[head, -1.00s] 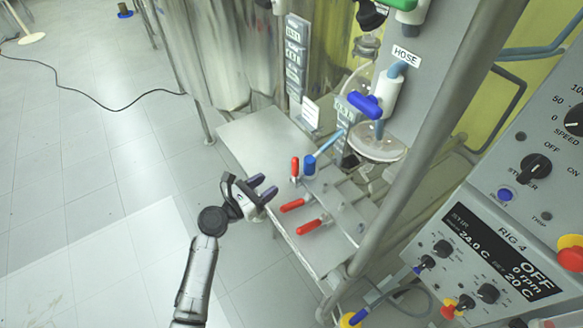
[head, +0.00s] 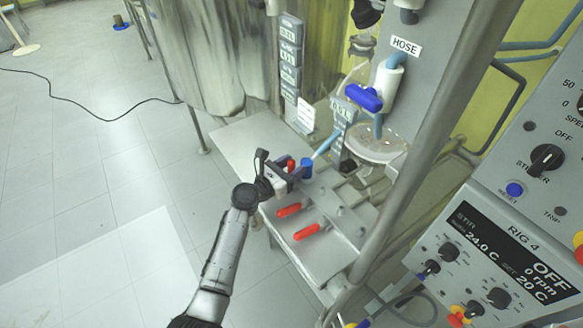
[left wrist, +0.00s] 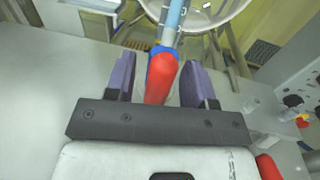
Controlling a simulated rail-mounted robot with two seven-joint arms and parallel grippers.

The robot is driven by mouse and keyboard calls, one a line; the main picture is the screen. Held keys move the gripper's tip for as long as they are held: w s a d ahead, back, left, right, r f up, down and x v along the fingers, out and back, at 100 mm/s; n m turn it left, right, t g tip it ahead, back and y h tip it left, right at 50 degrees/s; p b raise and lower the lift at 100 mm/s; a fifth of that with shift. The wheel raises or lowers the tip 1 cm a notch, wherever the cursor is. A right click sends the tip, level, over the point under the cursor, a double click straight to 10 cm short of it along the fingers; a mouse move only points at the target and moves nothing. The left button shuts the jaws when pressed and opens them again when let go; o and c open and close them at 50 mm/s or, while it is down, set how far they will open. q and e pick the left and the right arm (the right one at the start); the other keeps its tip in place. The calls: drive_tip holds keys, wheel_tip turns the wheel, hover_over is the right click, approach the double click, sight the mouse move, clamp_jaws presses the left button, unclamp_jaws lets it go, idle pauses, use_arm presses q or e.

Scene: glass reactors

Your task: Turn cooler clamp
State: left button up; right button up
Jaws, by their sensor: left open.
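The toggle clamps sit on a grey plate on the bench, each with a red handle. The farthest red clamp handle (head: 291,165) stands beside the blue hose end (head: 307,168). In the left wrist view this red handle (left wrist: 161,82) points at the camera, with blue behind it. My left gripper (head: 287,178) is open, its purple fingers on either side of the handle in the wrist view, with gaps on both sides. Two more red handles, the middle one (head: 289,210) and the nearest one (head: 307,231), lie lower on the plate. My right gripper is not in view.
A blue valve handle (head: 364,97) and a glass vessel (head: 375,148) are above and right of the clamps. A metal frame post (head: 425,150) and the control panel (head: 510,245) stand to the right. The bench's left part (head: 240,143) is bare.

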use_arm(q)
clamp_jaws()
idle(0.4)
drive_tip(key=shift+f+b, duration=0.1)
drive_tip(key=shift+b, duration=0.2)
drive_tip(key=a+t+h+b, duration=0.1)
drive_tip(key=b, duration=0.3)
drive_tip(key=s+a+t+h+b, duration=0.1)
drive_tip(key=b, duration=0.3)
drive_tip(key=f+n+t+h+b, duration=0.1)
drive_tip(key=b, duration=0.2)
drive_tip(key=shift+s+a+h+b, duration=0.3)
drive_tip(key=shift+s+a+b, duration=0.1)
drive_tip(key=shift+a+r+t+b, duration=0.1)
drive_tip(key=shift+a+t+b, duration=0.05)
drive_tip(key=shift+t+b, duration=0.4)
drive_tip(key=shift+s+r, duration=0.1)
